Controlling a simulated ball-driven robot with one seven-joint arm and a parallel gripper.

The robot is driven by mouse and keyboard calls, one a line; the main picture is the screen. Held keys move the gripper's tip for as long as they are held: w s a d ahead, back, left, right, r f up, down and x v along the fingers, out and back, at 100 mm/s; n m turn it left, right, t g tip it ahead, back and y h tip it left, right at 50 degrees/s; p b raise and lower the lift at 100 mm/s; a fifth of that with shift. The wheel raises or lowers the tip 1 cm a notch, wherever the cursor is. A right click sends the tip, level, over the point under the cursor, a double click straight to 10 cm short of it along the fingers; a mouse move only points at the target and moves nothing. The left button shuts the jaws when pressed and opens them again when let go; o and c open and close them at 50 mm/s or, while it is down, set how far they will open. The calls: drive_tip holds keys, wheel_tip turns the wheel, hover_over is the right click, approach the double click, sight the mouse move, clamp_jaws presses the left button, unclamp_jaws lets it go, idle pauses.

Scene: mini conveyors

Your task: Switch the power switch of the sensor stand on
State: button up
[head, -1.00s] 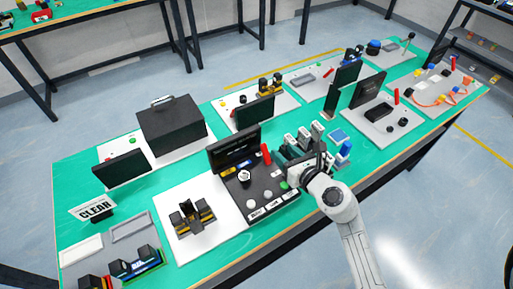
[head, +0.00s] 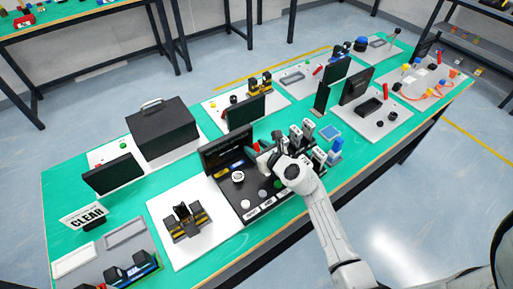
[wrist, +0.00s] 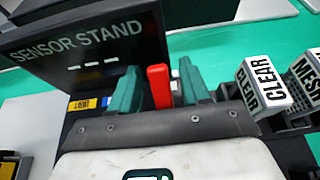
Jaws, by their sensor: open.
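The sensor stand is a black unit with an upright panel (head: 226,152) in the middle of the bench. In the wrist view its panel (wrist: 85,50) reads "SENSOR STAND". A red lever (wrist: 159,86), likely the power switch, stands upright in front of the panel's right side. My gripper (wrist: 160,70) is open, with one teal finger on each side of the red lever in the picture. I cannot tell whether either finger touches it. In the head view my gripper (head: 264,158) is low over the stand's right side and largely hides the lever.
A round white-rimmed knob (head: 238,176) and labelled buttons sit on the stand's base. A black case (head: 163,130) and another dark screen (head: 246,112) stand behind. Green bench shows in front.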

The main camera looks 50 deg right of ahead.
drive_tip(key=shift+w, duration=0.1)
drive_tip(key=shift+c, duration=0.3)
clamp_jaws()
idle(0.4)
